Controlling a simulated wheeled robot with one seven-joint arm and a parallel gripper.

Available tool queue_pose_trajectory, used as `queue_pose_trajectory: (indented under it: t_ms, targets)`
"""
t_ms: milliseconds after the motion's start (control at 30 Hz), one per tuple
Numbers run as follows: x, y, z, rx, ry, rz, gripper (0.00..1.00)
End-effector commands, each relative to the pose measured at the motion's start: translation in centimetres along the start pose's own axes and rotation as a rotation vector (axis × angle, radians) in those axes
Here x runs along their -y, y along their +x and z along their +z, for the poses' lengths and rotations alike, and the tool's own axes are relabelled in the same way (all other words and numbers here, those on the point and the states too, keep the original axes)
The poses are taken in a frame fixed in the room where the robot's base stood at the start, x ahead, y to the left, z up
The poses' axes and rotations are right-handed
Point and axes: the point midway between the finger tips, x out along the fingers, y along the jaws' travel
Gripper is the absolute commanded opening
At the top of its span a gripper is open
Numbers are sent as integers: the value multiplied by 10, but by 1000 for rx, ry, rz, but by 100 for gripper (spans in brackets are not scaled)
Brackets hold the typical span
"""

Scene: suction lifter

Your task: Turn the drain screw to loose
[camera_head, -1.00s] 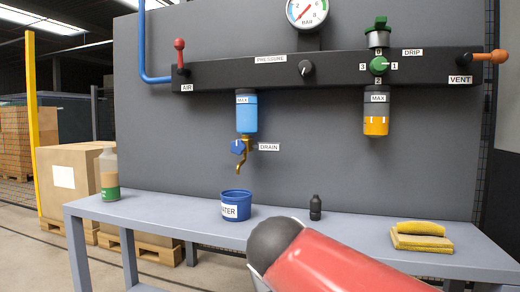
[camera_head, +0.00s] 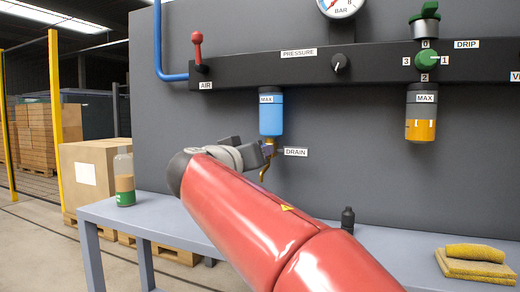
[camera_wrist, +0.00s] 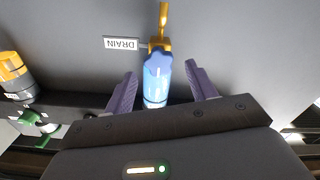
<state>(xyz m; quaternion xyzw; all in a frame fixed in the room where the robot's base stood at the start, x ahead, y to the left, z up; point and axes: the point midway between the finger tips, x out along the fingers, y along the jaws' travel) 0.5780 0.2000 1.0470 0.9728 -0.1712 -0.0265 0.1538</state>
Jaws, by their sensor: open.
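The blue drain screw (camera_head: 268,148) sits on the brass drain valve under the blue filter bowl (camera_head: 271,112), beside the DRAIN label (camera_head: 295,152). In the head view my gripper (camera_head: 254,150) is at the screw from the left, and partly covers it. In the wrist view, which is upside down, the screw (camera_wrist: 158,66) shows between the two spread fingers of my gripper (camera_wrist: 160,73), with a gap on each side. The fingers are open and hold nothing. The brass outlet (camera_wrist: 163,18) points away past the screw.
The black manifold bar (camera_head: 380,66) runs above with the red AIR lever (camera_head: 197,47) and the DRIP knob (camera_head: 428,58). My arm hides the bench's middle.

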Motion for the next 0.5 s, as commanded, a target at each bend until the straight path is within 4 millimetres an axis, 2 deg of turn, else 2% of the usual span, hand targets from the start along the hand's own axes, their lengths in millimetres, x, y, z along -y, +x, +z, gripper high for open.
queue_pose_trajectory:
  t_ms: [100,200,500]
  targets:
    - [-1,18,-2,1,-2,3,56]
    - [-1,28,-1,1,-1,2,56]
    - [-1,34,0,1,0,-1,56]
